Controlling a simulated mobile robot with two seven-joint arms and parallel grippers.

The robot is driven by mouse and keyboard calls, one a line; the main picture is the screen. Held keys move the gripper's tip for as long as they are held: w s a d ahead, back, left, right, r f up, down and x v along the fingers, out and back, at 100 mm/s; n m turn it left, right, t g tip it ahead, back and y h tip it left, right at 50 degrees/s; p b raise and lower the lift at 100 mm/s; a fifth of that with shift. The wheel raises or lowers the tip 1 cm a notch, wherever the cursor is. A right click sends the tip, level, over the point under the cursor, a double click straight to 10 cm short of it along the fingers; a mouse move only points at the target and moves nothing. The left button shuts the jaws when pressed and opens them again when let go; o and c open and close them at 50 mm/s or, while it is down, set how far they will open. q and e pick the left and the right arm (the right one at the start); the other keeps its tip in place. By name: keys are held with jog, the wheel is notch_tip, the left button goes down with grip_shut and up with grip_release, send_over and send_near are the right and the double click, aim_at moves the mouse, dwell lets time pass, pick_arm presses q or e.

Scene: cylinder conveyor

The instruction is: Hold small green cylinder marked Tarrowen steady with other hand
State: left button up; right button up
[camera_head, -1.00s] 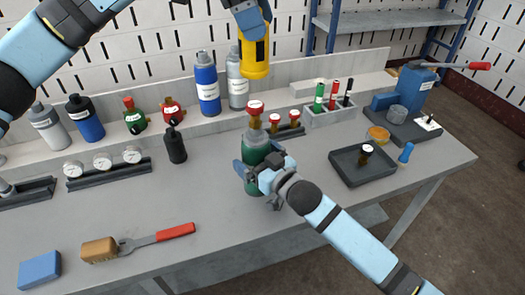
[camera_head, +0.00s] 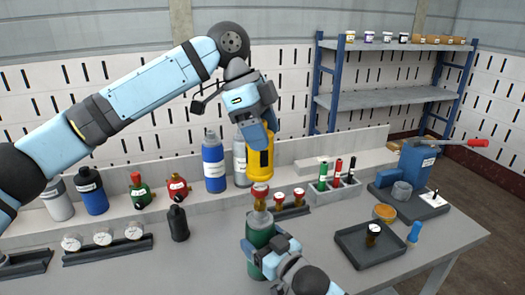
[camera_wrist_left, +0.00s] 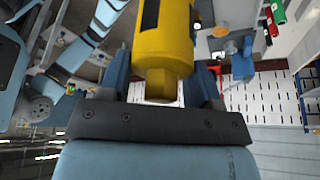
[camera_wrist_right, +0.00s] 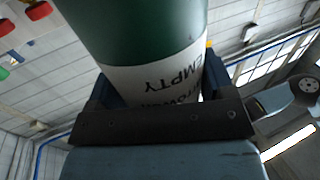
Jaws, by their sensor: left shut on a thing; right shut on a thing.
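The small green cylinder (camera_head: 261,232) stands upright on the bench with a brass neck and a red-and-white top (camera_head: 260,190). My right gripper (camera_head: 262,252) is shut around its body. In the right wrist view, the green cylinder (camera_wrist_right: 140,30) has a white label reading "EMPTY", with part of a name ending "rowen" visible. My left gripper (camera_head: 268,128) is shut on a yellow device (camera_head: 259,160) with a dark panel, held upright above the cylinder's top. I cannot tell whether they touch. The yellow device also fills the middle of the left wrist view (camera_wrist_left: 160,45).
Blue (camera_head: 214,165) and silver (camera_head: 240,160) bottles stand on the ledge behind. A black bottle (camera_head: 178,223) is left of the cylinder. A rack with red-topped valves (camera_head: 290,208) is close behind it. A dark tray (camera_head: 360,258) lies to the right.

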aim_at(263, 187)
dwell(0.4)
pick_arm(q)
jog(key=shift+f, duration=1.1)
jog(key=shift+f, duration=4.45)
jog(key=shift+o, duration=0.9)
jog(key=c, duration=0.3)
jog(key=o, duration=0.8)
jog(key=shift+o, duration=0.2)
jog(key=shift+a, duration=0.25)
jog(key=shift+w, duration=0.1)
